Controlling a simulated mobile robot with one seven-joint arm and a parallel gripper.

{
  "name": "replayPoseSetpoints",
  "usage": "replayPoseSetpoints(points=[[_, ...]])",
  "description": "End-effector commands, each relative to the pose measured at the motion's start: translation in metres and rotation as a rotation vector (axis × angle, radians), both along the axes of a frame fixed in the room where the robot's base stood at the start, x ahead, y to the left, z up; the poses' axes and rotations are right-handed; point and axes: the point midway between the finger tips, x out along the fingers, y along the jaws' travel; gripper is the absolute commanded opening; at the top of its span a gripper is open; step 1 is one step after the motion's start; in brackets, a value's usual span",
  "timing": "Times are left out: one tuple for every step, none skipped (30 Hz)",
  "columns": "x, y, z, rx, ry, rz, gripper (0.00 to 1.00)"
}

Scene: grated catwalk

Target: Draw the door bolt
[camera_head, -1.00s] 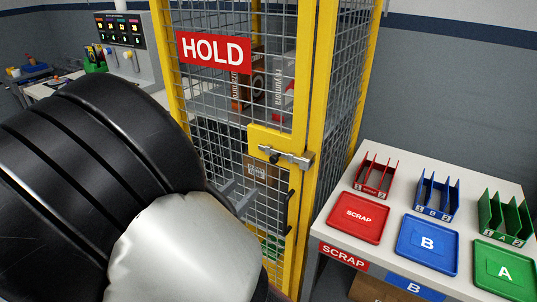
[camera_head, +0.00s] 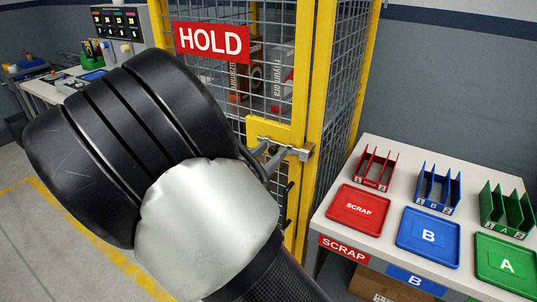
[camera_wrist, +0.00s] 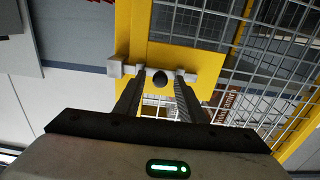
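The door bolt (camera_head: 292,150) is a grey metal bar on a yellow plate of the yellow-framed mesh door (camera_head: 255,128). In the wrist view the bolt (camera_wrist: 147,71) lies across the yellow plate, with a round black knob (camera_wrist: 160,79) on it. My gripper (camera_wrist: 161,80) is open, one finger on each side of the knob, with a gap showing on both sides. In the head view my gripper (camera_head: 266,157) is at the bolt, partly behind my arm. The knob is hard to make out there.
A red HOLD sign (camera_head: 211,41) hangs on the mesh door. To the right stands a table (camera_head: 390,235) with red, blue and green trays and racks. A workbench (camera_head: 50,92) is at the back left. The floor at the left is clear.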

Motion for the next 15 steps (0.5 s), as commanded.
replayPoseSetpoints(points=[[0.000,0.000,0.000,0.000,0.000,0.000,0.36],[0.000,0.000,0.000,0.000,0.000,0.000,0.36],[0.000,0.000,0.000,0.000,0.000,0.000,0.31],[0.000,0.000,0.000,0.000,0.000,0.000,0.26],[0.000,0.000,0.000,0.000,0.000,0.000,0.21],[0.000,0.000,0.000,0.000,0.000,0.000,0.15],[0.000,0.000,0.000,0.000,0.000,0.000,0.10],[0.000,0.000,0.000,0.000,0.000,0.000,0.04],[0.000,0.000,0.000,0.000,0.000,0.000,0.00],[0.000,0.000,0.000,0.000,0.000,0.000,0.00],[0.000,0.000,0.000,0.000,0.000,0.000,0.00],[0.001,0.002,0.001,-0.001,-0.001,0.000,0.00],[0.002,0.004,0.001,-0.001,0.000,0.001,0.00],[0.005,0.007,0.002,-0.002,-0.001,0.001,0.00],[0.009,0.013,0.003,-0.002,-0.003,0.002,0.00]])
